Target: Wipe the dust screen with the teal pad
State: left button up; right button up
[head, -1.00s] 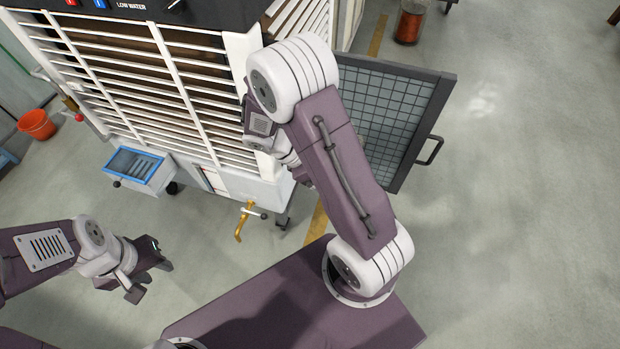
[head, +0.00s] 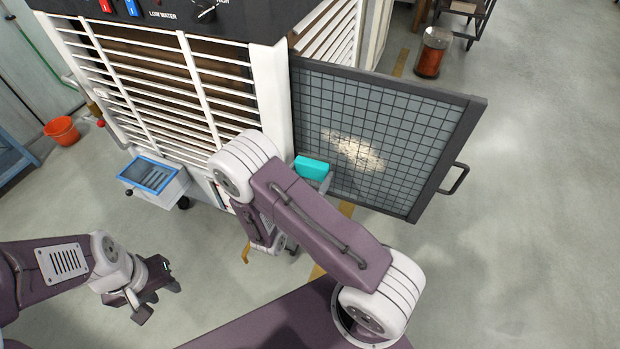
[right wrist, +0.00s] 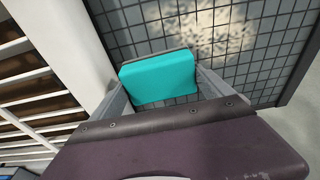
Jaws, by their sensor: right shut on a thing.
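The dust screen (head: 390,130) is a dark-framed grey mesh panel, swung out to the right of the white louvred cabinet. A pale tan patch of dust (head: 355,150) lies on its middle. The teal pad (head: 312,167) is at the screen's lower left and also shows in the right wrist view (right wrist: 160,82). My right gripper (head: 320,183) is shut on the pad, in front of the screen and left of the dust. I cannot tell whether the pad touches the mesh. My left gripper (head: 158,301) is open and empty over the floor at lower left.
The louvred cabinet (head: 265,100) stands left of the screen, with a blue-rimmed drawer (head: 153,177) low at its front. The screen's handle (head: 455,179) juts out at right. Floor at right is clear.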

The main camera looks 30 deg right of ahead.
jog(key=shift+r+x, duration=0.15)
jog(key=shift+x, duration=0.85)
jog(key=shift+r+x, duration=0.15)
jog(key=shift+x, duration=0.85)
jog(key=shift+x, duration=0.9)
jog(key=shift+s+r, duration=0.1)
